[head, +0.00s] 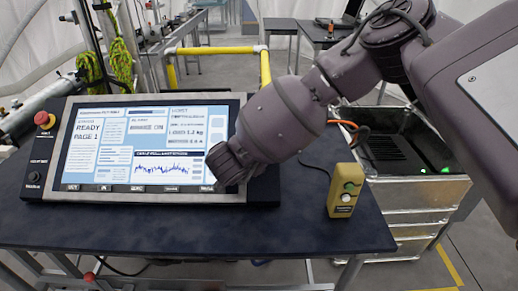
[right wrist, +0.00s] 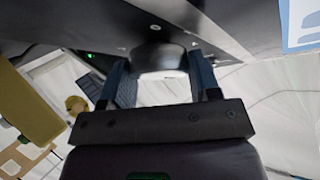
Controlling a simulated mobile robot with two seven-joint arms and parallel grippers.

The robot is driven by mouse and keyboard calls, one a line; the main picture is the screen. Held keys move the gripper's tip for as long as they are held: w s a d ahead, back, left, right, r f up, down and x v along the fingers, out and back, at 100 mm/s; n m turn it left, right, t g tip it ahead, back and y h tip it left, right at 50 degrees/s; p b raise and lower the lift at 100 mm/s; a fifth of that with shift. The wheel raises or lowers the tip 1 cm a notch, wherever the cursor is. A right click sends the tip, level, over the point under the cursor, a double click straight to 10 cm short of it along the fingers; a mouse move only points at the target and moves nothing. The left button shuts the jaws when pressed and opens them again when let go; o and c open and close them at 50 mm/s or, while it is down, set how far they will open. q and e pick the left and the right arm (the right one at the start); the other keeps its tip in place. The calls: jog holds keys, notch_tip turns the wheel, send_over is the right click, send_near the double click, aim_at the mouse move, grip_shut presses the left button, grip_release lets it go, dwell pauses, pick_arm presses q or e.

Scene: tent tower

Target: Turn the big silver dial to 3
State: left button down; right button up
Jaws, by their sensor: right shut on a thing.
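The big silver dial (right wrist: 158,57) shows in the right wrist view, mounted on the dark face of the console. My right gripper (right wrist: 158,72) has one finger on each side of the dial and is shut on it. No numbers or pointer mark on the dial are readable. In the head view my right arm hides the dial and the gripper. The console's screen (head: 140,147) reads "READY PAGE 1". My left gripper is in neither view.
The console stands on a dark table (head: 300,235). A red button (head: 43,119) and a small black knob (head: 34,177) sit on its left side. A yellow button box (head: 345,190) with a cable stands to the right. A metal case (head: 415,190) is beyond it.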

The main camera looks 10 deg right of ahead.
jog(key=shift+s+f, duration=0.1)
jog(key=shift+f, duration=0.05)
dwell(0.3)
jog(key=o, duration=0.7)
jog(key=shift+o, duration=1)
jog(key=shift+r, duration=0.2)
jog(key=shift+r, duration=0.15)
